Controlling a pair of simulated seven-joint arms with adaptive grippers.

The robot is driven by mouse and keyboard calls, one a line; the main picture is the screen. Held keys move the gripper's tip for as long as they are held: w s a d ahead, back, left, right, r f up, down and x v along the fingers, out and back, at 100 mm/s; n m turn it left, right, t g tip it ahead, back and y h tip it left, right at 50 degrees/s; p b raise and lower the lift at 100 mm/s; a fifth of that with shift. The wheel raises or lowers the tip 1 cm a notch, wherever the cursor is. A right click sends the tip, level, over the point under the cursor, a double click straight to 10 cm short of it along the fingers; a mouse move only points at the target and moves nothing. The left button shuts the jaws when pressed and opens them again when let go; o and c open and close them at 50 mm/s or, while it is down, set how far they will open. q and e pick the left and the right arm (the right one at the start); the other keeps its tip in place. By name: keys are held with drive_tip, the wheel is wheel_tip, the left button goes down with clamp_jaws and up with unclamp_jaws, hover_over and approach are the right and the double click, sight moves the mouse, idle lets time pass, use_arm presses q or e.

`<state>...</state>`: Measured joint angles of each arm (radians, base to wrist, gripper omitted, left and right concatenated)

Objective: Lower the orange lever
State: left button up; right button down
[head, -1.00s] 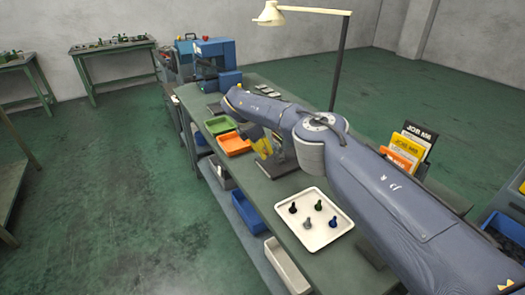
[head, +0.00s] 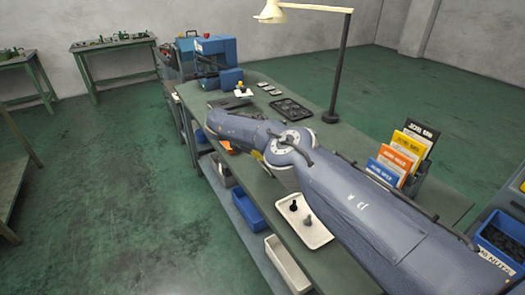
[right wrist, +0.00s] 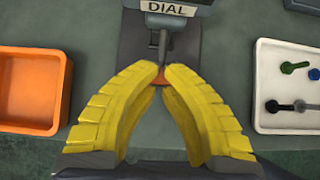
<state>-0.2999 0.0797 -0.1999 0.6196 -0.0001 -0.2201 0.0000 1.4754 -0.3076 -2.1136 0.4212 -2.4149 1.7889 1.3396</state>
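The orange lever (right wrist: 160,80) shows in the right wrist view as a small orange end on a grey stem, below a device marked DIAL (right wrist: 166,8). My right gripper (right wrist: 161,72) has yellow fingers that come together at their tips on both sides of the lever's end. They appear shut on it, and they hide part of it. In the head view my right arm covers the lever and most of the gripper. My left gripper is not in view.
An orange bin (right wrist: 32,90) lies left of the fingers and a white tray (right wrist: 262,85) with several bolts lies right. In the head view, a lamp (head: 333,115), a card rack (head: 418,180) and a blue machine (head: 217,65) stand on the green bench.

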drive_tip(key=shift+w+d+r+h, duration=0.15)
drive_tip(key=shift+w+d+h, duration=0.05)
drive_tip(key=shift+d+h, duration=0.1)
drive_tip(key=c, duration=1.1)
unclamp_jaws()
drive_tip(key=shift+o, duration=0.3)
drive_tip(key=shift+d, duration=0.15)
drive_tip(key=shift+s+a, duration=0.1)
drive_tip(key=shift+a, duration=0.15)
drive_tip(key=v, duration=1.1)
drive_tip(key=shift+s+a+r, duration=0.2)
drive_tip(key=shift+s+r, duration=0.05)
